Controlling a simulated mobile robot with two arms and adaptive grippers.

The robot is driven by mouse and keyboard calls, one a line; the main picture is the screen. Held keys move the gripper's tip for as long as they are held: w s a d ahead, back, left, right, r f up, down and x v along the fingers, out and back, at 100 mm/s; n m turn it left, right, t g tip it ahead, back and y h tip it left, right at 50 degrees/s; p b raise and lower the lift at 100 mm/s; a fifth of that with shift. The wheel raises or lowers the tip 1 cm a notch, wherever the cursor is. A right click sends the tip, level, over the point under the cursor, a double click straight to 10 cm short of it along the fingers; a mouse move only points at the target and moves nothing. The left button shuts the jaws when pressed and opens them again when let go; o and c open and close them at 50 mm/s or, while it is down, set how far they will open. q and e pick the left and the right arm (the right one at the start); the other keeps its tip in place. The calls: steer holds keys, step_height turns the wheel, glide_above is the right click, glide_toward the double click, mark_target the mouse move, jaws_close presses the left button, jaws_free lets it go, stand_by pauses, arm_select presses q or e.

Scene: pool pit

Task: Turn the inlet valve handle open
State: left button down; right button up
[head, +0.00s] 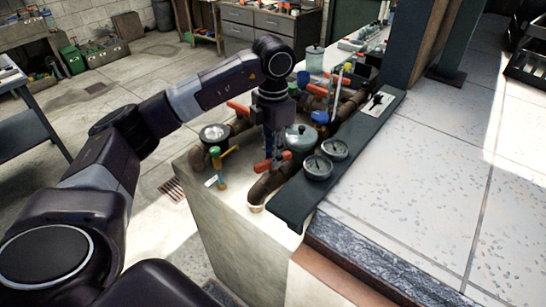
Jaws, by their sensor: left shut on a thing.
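My left arm reaches in from the left over the pool pit, and its wrist points straight down among the pipes. My left gripper (269,156) is shut on a red valve handle (283,157) on the brown pipe near the front of the pit. The handle lies across the pipe in the picture, and the fingers partly hide its middle. I see no label that marks it as the inlet valve. Another red handle (238,108) sits farther back on the left, and a third red handle (316,90) is behind the wrist. My right gripper is not in view.
Two round gauges (318,167) stand just right of the gripper on a dark ledge (294,205). A grey-green pot-shaped housing (300,138) is close behind. Pale tiled deck (430,170) lies right.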

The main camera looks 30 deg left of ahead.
arm_select(q)
steer(key=shift+w+r+n, duration=0.1)
steer(key=shift+n, duration=1.9)
steer(key=c, duration=1.9)
jaws_free()
step_height(320, 180, up, 12)
